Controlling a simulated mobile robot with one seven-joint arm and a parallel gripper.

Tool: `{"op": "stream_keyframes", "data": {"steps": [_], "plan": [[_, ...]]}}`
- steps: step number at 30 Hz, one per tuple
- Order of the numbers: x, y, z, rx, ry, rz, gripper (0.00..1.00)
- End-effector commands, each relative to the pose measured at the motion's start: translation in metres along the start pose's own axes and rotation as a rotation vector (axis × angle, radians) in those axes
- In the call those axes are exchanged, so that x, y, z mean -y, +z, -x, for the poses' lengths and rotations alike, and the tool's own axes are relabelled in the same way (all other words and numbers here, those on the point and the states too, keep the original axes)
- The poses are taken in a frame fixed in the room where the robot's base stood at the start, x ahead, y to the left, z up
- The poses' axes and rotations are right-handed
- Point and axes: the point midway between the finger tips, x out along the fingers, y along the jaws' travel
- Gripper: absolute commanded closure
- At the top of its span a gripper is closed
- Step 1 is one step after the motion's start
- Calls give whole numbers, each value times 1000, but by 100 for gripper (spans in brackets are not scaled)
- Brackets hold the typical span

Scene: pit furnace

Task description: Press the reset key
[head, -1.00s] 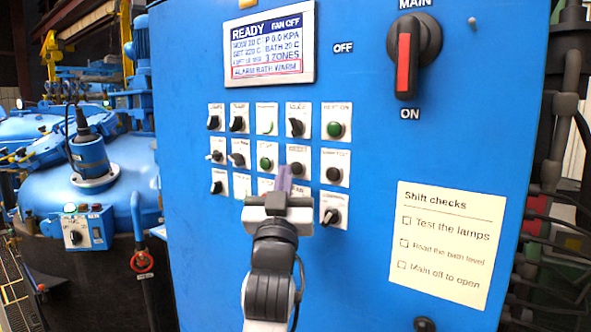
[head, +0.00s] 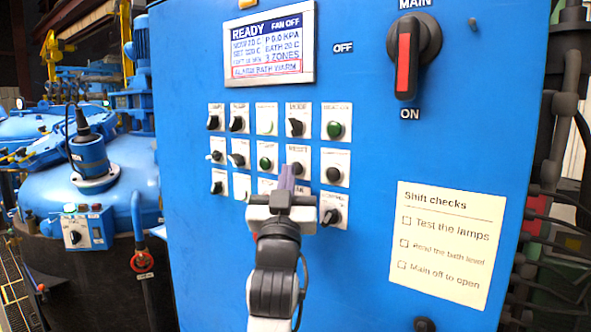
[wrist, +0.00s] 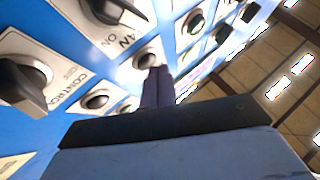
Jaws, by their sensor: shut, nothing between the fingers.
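The reset key is a dark round button (head: 299,167) on a white plate in the middle row of the blue panel, fourth from the left. Its small label is blurred but looks like RESET. My gripper (head: 287,172) is shut and empty, its purple-grey fingers pointing at the panel just below and left of that button. In the wrist view, the fingertips (wrist: 158,73) are at the lower edge of a dark button (wrist: 147,57), which seems to be the same key. I cannot tell whether they touch it. My gripper hides part of the bottom row.
The lamp test button (head: 333,175) is to the right, with the control switch (head: 331,216) below it. A green button (head: 265,163) is to the left. A display (head: 268,45) reads READY, with an alarm line. The red-handled main switch (head: 405,65) is at upper right.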

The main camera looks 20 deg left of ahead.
Motion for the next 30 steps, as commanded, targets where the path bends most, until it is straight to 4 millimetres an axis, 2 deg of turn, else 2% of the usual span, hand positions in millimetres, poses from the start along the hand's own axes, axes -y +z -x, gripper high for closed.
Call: {"op": "stream_keyframes", "data": {"steps": [30], "plan": [[-4, 4, -6, 0, -1, -1, 100]]}}
